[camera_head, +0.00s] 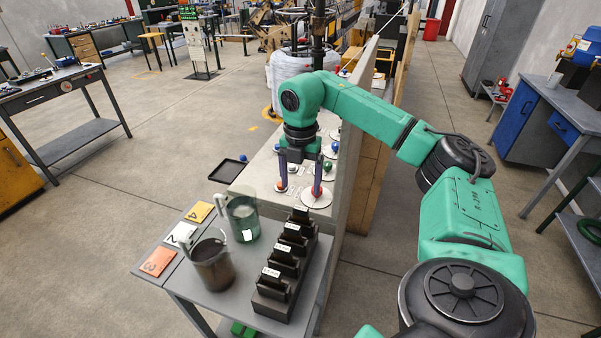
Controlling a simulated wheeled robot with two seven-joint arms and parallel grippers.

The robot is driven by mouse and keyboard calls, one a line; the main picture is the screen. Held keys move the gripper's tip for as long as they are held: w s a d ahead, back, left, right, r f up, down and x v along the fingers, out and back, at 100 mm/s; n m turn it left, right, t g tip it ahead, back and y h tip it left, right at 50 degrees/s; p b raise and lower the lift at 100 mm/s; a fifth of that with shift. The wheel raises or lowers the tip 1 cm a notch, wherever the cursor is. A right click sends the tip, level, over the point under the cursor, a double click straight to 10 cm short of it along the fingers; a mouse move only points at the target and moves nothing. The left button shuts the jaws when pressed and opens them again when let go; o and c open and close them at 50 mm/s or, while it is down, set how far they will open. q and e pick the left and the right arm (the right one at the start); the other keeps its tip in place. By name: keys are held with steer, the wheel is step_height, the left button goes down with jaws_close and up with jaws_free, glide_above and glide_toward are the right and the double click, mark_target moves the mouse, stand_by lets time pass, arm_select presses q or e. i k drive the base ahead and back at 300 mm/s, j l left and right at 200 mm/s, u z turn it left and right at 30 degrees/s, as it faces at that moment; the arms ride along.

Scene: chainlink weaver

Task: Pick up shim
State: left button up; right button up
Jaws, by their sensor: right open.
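My right gripper (300,190) points down over the pale ledge, its two fingers apart with a gap between them. Around the fingertips are small white discs with coloured knobs; the nearest is a white disc with a red knob (316,200), partly behind the right finger. Whether the fingers touch any disc is unclear. A black rack (272,306) on the grey side table holds several dark upright pieces with white labels (283,262), which may be the shims. The labels are too small to read.
A greenish clear jug (241,220) and a dark jug (212,265) stand on the grey table (190,285), beside yellow, white and orange numbered cards (157,262). A black tray (227,171) lies left of the ledge (262,172). A tall panel (355,180) borders the ledge's right.

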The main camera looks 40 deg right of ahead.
mark_target(283, 253)
steer(key=k, duration=1.5)
